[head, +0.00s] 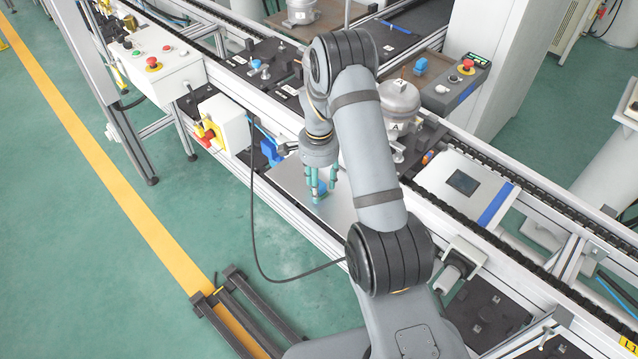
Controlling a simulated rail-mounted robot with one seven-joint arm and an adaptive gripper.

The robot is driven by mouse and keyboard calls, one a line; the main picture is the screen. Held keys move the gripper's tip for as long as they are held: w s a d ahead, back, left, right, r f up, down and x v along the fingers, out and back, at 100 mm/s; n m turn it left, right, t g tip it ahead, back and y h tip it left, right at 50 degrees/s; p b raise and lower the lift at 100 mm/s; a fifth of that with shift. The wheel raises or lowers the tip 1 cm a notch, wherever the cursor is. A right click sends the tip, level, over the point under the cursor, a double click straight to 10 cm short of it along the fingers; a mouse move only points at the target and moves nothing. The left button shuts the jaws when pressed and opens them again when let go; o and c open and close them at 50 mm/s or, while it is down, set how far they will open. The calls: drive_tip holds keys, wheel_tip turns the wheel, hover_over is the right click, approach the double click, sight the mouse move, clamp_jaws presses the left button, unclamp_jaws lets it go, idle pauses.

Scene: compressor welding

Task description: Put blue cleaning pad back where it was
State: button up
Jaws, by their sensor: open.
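My gripper (322,187) points down over a bare grey metal plate (345,212) on the near side of the line. Its teal fingers are apart. A small blue piece (320,186), which looks like the blue cleaning pad, shows at the fingertips, low over or on the plate. I cannot tell whether the fingers touch it. My arm hides part of the plate and what lies behind it.
A blue block-like part (269,151) stands left of the plate, near a white unit (226,124). A silver compressor (399,103) stands behind my arm. A small blue object (421,66) is on a brown tray at the back. A white panel (464,184) lies right.

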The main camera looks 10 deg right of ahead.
wheel_tip(320, 180, up, 12)
drive_tip(key=b, duration=0.2)
drive_tip(key=shift+r, duration=0.2)
drive_tip(key=shift+f, duration=0.1)
idle(0.4)
wheel_tip(320, 180, down, 11)
drive_tip(key=p, duration=0.2)
drive_tip(key=shift+s+f+p, duration=0.1)
drive_tip(key=shift+f+p, duration=0.1)
drive_tip(key=shift+p, duration=0.1)
drive_tip(key=shift+f, duration=0.15)
drive_tip(key=shift+w+r+b, duration=0.2)
drive_tip(key=shift+r+b, duration=0.35)
drive_tip(key=shift+r, duration=0.9)
drive_tip(key=shift+s, duration=0.1)
